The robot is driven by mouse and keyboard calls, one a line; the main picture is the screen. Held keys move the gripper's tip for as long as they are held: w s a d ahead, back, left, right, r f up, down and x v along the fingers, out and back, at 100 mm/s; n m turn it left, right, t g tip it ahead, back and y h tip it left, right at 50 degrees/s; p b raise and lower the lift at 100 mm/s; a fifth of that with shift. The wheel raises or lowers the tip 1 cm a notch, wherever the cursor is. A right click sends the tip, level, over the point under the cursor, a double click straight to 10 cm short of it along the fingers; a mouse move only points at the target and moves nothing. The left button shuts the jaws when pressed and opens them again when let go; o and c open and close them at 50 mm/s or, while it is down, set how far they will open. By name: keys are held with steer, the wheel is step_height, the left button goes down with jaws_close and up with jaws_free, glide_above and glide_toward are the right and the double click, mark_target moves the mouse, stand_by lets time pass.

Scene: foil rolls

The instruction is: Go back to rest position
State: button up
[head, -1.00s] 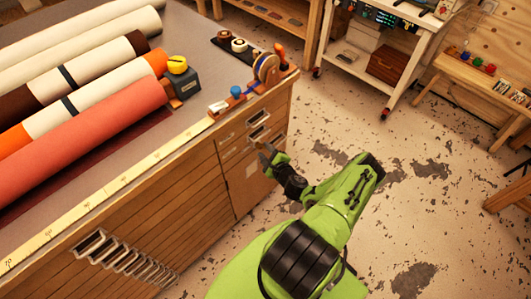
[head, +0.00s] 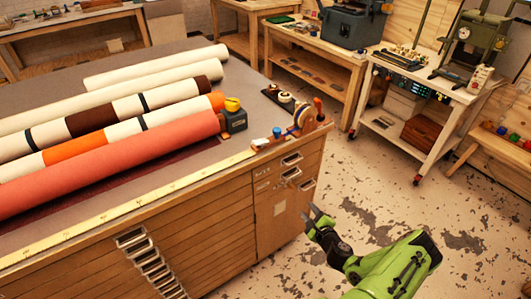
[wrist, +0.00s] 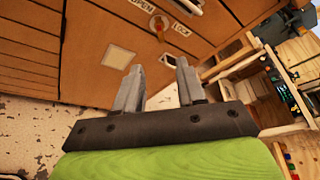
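My gripper (head: 312,214) is in front of the right end of the wooden drawer cabinet (head: 210,240), below its top edge and apart from it. In the wrist view, the two grey fingers of my gripper (wrist: 158,85) stand apart with nothing between them. Behind them the cabinet front (wrist: 85,55) shows, with a label reading OPEN and a small key-like piece (wrist: 158,27) at a lock. Several foil rolls (head: 110,160) in coral, orange, cream and brown lie side by side on the cabinet top.
A tape dispenser (head: 304,117) and a dark block with a yellow top (head: 233,115) stand near the cabinet's right corner. Metal drawer handles (head: 150,265) stick out of its front. A white wheeled cart (head: 440,120) stands at the right. The floor (head: 370,185) between is clear.

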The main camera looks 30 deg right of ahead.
steer(key=w+a+r+n+g+y, duration=0.3)
steer(key=a+r+n+g+y, duration=0.5)
steer(key=a+r+n, duration=1.25)
steer(key=s+a+r+n+g+h, duration=0.2)
steer(key=s+a+r+n+h, duration=0.3)
steer(key=s+r, duration=0.7)
steer(key=s+a+r+n, duration=0.1)
steer(key=s+r, duration=0.2)
steer(key=s, duration=0.3)
steer(key=s+a+r+n+t, duration=0.1)
steer(key=s+r+n, duration=0.1)
steer(key=s, duration=0.4)
steer(key=shift+r+p, duration=0.45)
steer(key=shift+r, duration=0.1)
steer(key=shift+c, duration=0.4)
